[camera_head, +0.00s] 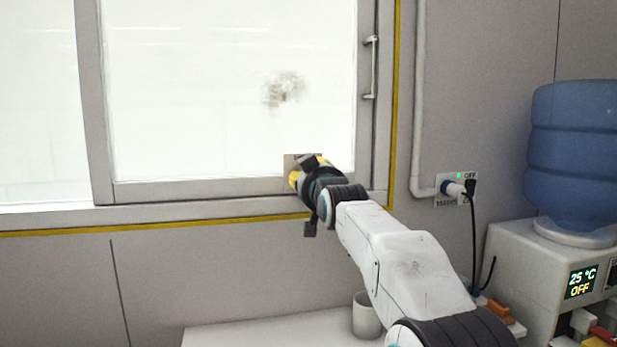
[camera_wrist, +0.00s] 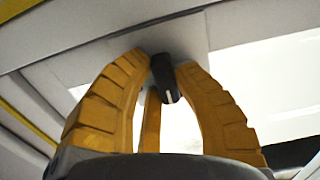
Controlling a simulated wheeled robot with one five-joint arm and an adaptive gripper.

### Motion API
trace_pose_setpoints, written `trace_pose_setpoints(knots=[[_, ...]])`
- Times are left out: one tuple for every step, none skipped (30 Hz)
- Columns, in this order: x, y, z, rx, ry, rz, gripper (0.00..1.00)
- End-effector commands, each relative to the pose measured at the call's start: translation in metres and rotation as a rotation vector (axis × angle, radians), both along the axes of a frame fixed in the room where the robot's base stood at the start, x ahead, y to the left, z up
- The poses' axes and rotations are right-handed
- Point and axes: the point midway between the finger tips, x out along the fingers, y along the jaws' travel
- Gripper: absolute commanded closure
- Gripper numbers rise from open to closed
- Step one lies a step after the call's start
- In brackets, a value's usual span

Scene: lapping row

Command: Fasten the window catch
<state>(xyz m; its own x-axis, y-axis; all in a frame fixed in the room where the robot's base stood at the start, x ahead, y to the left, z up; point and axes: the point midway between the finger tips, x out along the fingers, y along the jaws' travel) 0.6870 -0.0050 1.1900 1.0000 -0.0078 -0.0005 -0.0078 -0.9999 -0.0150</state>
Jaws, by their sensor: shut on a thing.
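The sliding window (camera_head: 225,190) has a pale grey frame and bright panes, with a dark smudge on the glass. The window catch (camera_wrist: 164,80) is a small black lever with a white line, on a plate at the sash's lower rail. In the head view, my gripper covers most of it, and only part of its plate (camera_head: 289,162) shows. My gripper (camera_head: 307,168) is at the lower right of the window. In the wrist view, its yellow fingers (camera_wrist: 162,68) are shut on the catch, one on each side. Whether the catch is engaged cannot be told.
A metal pull handle (camera_head: 370,67) is on the window's right stile. A mains socket with a plug (camera_head: 455,188) is on the wall to the right. A water cooler (camera_head: 525,262) with a blue bottle stands at right. A cup (camera_head: 366,316) stands on the white counter (camera_head: 260,334) below.

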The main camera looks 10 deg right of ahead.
Motion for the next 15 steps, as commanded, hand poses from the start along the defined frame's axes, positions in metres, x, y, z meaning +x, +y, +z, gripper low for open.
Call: trace_pose_setpoints(knots=[[-0.0002,0.0012,0.0023,-0.009,-0.006,0.002,1.00],[-0.0002,0.0012,0.0024,-0.014,-0.006,0.002,1.00],[-0.0002,0.0012,0.0024,-0.020,-0.006,0.002,1.00],[-0.0002,0.0012,0.0024,-0.023,-0.006,0.002,1.00],[-0.0002,0.0012,0.0025,-0.026,-0.006,0.002,1.00],[-0.0002,0.0012,0.0025,-0.029,-0.006,0.002,1.00],[-0.0002,0.0012,0.0025,-0.030,-0.006,0.002,1.00],[-0.0002,0.0013,0.0026,-0.031,-0.006,0.002,1.00],[-0.0002,0.0013,0.0026,-0.032,-0.006,0.002,1.00],[-0.0002,0.0013,0.0026,-0.032,-0.006,0.002,1.00],[-0.0002,0.0013,0.0026,-0.032,-0.006,0.002,1.00],[-0.0002,0.0013,0.0026,-0.032,-0.006,0.002,1.00],[-0.0002,0.0013,0.0027,-0.032,-0.006,0.002,1.00],[-0.0002,0.0013,0.0027,-0.032,-0.006,0.002,1.00],[-0.0002,0.0013,0.0027,-0.032,-0.007,0.002,1.00]])
